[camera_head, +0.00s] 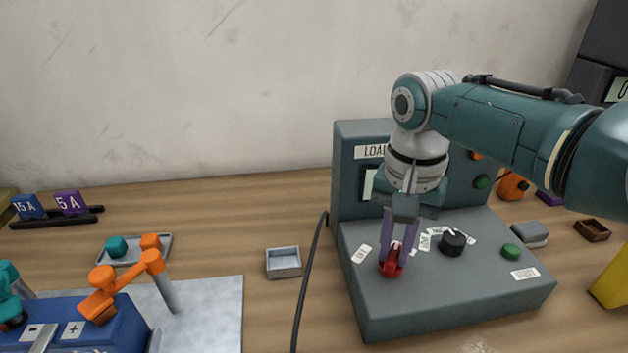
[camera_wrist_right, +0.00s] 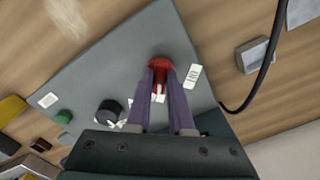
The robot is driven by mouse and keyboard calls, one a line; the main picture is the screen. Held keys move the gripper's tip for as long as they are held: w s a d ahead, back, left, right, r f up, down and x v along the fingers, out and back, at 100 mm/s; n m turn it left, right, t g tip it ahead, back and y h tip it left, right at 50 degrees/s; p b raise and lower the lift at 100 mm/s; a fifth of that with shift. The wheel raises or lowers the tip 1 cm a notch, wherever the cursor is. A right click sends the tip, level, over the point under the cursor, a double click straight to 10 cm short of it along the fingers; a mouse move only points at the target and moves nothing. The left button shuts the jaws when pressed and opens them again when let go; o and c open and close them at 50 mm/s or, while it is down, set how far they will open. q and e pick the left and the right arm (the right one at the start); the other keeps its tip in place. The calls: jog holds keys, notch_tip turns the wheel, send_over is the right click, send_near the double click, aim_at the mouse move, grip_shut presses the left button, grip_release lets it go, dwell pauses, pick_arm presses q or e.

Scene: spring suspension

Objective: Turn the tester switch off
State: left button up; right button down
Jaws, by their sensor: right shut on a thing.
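The load tester (camera_head: 450,300) is a grey-green console with an upright back panel, standing right of centre on the wooden bench. A red switch knob (camera_head: 391,264) sits on the left of its sloped deck, between small white labels. My right gripper (camera_head: 393,252) comes down from above, its purple fingers shut on the red knob. The right wrist view shows the fingers closed on the red knob (camera_wrist_right: 160,63) too. The fingers and wrist hide part of the knob, some labels and part of the back panel. My left gripper is not in view.
A black dial (camera_head: 452,242) and a green button (camera_head: 511,252) are to the right on the deck. A cable (camera_head: 310,270) runs left of the tester, near a small grey tray (camera_head: 284,262). A blue battery (camera_head: 95,325) with orange and teal clamps is at lower left.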

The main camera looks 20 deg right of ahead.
aim_at(395, 252)
jog(key=n+p, duration=0.1)
jog(key=n, duration=0.2)
jog(key=shift+n, duration=0.3)
jog(key=n, duration=0.4)
jog(key=shift+n+p, duration=0.3)
jog(key=shift+p, duration=0.1)
jog(key=n, duration=0.4)
jog(key=shift+n, duration=2.1)
jog(key=c, duration=0.8)
grip_release()
notch_tip(395, 252, up, 9)
jog(key=p, duration=0.4)
jog(key=shift+f, duration=0.1)
jog(key=shift+r+p, duration=0.3)
jog(key=shift+r, duration=0.25)
